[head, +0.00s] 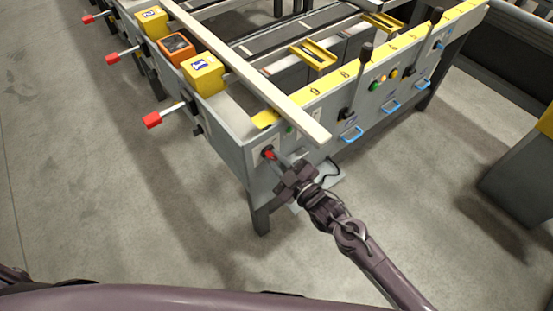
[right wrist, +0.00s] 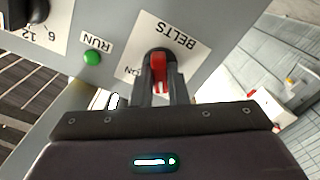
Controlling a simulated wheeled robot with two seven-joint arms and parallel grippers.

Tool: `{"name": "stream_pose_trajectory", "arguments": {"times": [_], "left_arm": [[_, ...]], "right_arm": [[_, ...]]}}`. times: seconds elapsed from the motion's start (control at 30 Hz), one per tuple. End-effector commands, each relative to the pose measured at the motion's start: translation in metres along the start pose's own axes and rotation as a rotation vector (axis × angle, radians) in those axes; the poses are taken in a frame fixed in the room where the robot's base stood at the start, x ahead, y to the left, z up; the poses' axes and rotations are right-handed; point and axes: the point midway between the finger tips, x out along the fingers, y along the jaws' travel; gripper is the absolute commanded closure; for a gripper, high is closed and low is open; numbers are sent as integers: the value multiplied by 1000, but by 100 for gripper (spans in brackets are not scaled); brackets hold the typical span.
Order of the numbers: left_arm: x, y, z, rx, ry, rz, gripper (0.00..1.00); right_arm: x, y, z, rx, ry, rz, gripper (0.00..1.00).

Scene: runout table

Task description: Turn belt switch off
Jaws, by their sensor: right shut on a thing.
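The belt switch (right wrist: 158,67) is a red handle on a dark round base, on a white label reading BELTS, in the right wrist view. It also shows as a small red spot (head: 268,154) on the near end panel of the grey table in the head view. My right gripper (right wrist: 160,84) is at the switch, its two fingers shut on either side of the red handle. In the head view the right gripper (head: 279,161) reaches the panel from the lower right. The label's position words are partly hidden by the fingers. My left gripper is not in view.
A green RUN lamp (right wrist: 92,57) and a dial (right wrist: 28,12) sit beside the switch. A long pale board (head: 250,75) lies across the table, its end overhanging above the panel. Red-tipped levers (head: 152,119) stick out at left. Floor in front is clear.

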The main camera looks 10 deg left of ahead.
Motion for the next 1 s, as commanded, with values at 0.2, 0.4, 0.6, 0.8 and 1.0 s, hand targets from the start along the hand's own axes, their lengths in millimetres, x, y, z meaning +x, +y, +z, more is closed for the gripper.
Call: {"name": "stream_pose_trajectory", "arguments": {"times": [0.2, 0.4, 0.6, 0.8, 1.0], "left_arm": [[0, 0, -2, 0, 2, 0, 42], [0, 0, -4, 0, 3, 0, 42], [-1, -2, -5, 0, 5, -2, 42], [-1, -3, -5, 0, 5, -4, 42], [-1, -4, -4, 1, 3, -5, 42]], "right_arm": [[0, 0, 0, -128, 0, -1, 100], [0, 0, 0, -194, 0, -1, 100], [0, 0, 0, -220, 0, -1, 100], [0, 0, 0, -223, 0, -1, 100], [0, 0, 0, -223, 0, -1, 82]]}}
